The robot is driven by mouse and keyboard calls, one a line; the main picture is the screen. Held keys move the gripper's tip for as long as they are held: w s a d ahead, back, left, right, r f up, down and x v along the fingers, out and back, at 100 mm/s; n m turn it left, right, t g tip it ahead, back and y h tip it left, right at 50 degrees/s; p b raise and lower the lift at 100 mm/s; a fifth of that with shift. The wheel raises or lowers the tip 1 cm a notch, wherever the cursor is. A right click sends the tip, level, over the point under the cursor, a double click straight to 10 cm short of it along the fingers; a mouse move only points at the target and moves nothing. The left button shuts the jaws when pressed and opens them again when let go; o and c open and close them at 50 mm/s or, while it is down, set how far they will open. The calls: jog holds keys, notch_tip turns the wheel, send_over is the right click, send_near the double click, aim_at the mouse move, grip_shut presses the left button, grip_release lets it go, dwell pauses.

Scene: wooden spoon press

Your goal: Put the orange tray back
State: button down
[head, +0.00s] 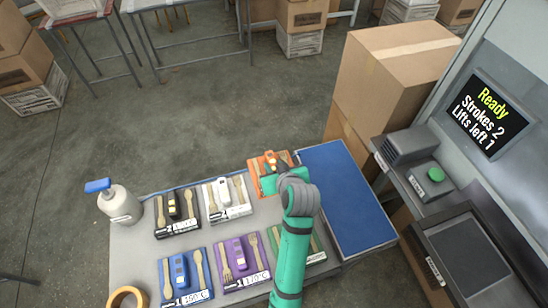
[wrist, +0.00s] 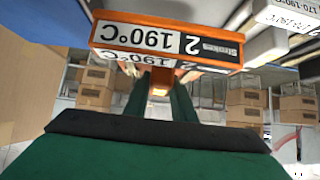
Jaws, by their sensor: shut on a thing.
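The orange tray (head: 256,178) is at the back right of the table, right of the white tray and left of the blue mat. My gripper (head: 274,162) is shut on its orange handle, and my arm hides much of the tray. In the wrist view the orange tray (wrist: 165,28) fills the top, its label reading 190°C and 2 strokes upside down. A second 190°C label shows just below it. The fingers (wrist: 160,92) close on an orange part. I cannot tell whether the tray touches the table.
Black (head: 176,212), white (head: 227,198), blue (head: 186,278), purple (head: 242,262) and green (head: 310,246) trays stand close by. The blue mat (head: 348,200) is bare. A pump bottle (head: 120,205) and tape roll (head: 127,297) are left. The press screen (head: 487,115) reads Ready, Strokes 2, Lifts left 1.

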jog(key=shift+s+d+f, duration=0.1)
jog(key=shift+d+f, duration=0.05)
jog(key=shift+f, duration=3.1)
jog(key=shift+f, duration=0.65)
jog(key=c, duration=1.4)
grip_release()
jog(key=v, duration=1)
jog(key=shift+s+r, duration=0.25)
jog(key=shift+s, duration=0.1)
jog(key=shift+d, duration=0.1)
